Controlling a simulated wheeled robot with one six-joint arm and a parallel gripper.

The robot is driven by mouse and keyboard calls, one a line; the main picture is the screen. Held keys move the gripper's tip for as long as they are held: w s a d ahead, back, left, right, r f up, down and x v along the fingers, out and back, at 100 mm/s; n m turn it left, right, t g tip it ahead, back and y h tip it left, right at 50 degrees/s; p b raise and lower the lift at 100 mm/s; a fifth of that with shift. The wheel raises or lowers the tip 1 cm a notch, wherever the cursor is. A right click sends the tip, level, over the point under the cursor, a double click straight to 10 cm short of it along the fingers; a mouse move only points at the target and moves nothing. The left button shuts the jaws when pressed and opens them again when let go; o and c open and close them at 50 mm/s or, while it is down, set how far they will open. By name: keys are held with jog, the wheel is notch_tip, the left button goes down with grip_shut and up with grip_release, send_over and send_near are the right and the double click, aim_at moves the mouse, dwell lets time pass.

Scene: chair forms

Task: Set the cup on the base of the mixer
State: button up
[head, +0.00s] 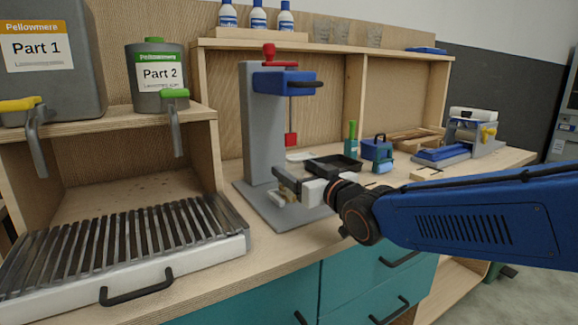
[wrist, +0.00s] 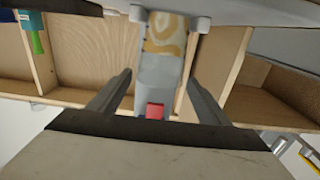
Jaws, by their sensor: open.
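The mixer (head: 258,130) stands upright at the middle of the bench, with a grey column, a blue head, a red stirrer (head: 291,140) and a flat grey base (head: 262,210). My gripper (head: 281,186) is open, low over the base and in front of the column. In the wrist view my gripper's dark fingers (wrist: 160,82) are apart. A tan-patterned thing (wrist: 166,34) shows beyond them; I cannot tell if it is the cup. I cannot make out the cup for certain in the head view; my gripper hides part of the base.
A black tray (head: 334,166) lies right of the mixer, with a blue can (head: 376,150) and green-topped bottle (head: 351,140) behind. A slatted metal rack (head: 130,240) fills the left. Several clear glasses (head: 345,34) stand on the high shelf.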

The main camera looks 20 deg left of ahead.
jog(key=shift+v, duration=2.3)
